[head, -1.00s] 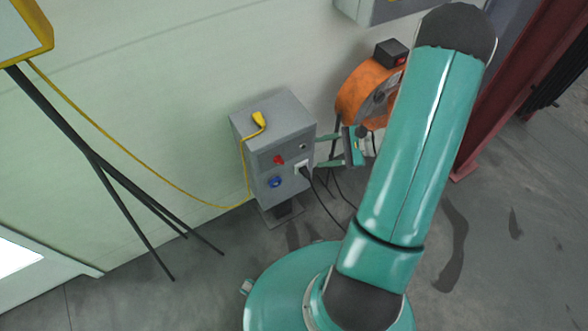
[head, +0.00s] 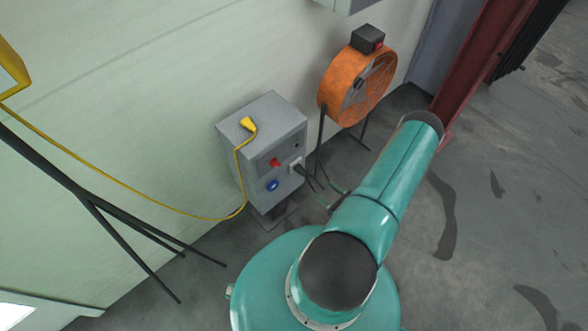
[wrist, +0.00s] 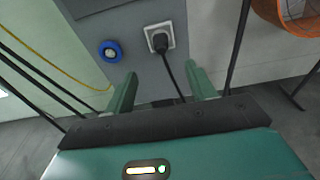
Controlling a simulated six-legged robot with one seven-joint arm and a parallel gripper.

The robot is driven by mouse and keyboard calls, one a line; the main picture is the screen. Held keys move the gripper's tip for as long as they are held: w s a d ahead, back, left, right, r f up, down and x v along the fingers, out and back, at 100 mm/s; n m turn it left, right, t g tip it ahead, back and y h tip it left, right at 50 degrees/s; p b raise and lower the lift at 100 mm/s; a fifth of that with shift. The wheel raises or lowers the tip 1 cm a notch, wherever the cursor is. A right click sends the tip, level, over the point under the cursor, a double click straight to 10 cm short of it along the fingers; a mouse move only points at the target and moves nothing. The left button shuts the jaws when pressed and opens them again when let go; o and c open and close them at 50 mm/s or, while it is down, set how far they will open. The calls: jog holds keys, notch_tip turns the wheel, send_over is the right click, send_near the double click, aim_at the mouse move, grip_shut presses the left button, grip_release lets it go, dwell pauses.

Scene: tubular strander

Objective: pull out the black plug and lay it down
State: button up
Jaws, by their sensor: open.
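The black plug (head: 299,169) sits in a white socket on the front of the grey box (head: 232,166), with its black cable hanging down. In the wrist view the plug (wrist: 160,42) is in the white socket plate (wrist: 172,31), beyond the fingertips and near the top of the picture. My gripper (wrist: 162,82) is open and empty. Its two green fingers point at the box, one on each side of the hanging cable (wrist: 174,78), below the plug and apart from it. In the head view my arm hides most of the gripper.
A yellow connector (head: 248,125) with a yellow cable lies on the box top. The box front has a red switch (head: 275,162) and a blue socket (head: 272,185). An orange fan (head: 350,85) on a dark stand is close right of the box. Dark tripod legs (head: 120,217) stand left.

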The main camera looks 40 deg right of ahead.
aim_at(305, 173)
jog(key=w, duration=0.4)
jog(key=w+f, duration=0.1)
jog(key=w, duration=0.3)
jog(key=w+f, duration=0.1)
jog(key=w, duration=0.4)
jog(key=c, duration=1.1)
jog(key=shift+o, duration=0.2)
jog(key=shift+s+r, duration=0.1)
jog(key=shift+r, duration=0.05)
jog(key=shift+s+r, duration=0.4)
jog(key=shift+c, duration=0.4)
jog(key=s+r, duration=0.2)
jog(key=s, duration=0.2)
jog(key=s+r, duration=0.2)
jog(key=s, duration=0.2)
jog(key=s+r, duration=0.3)
jog(key=s, duration=0.2)
jog(key=shift+d, duration=0.15)
jog(key=shift+s, duration=2.1)
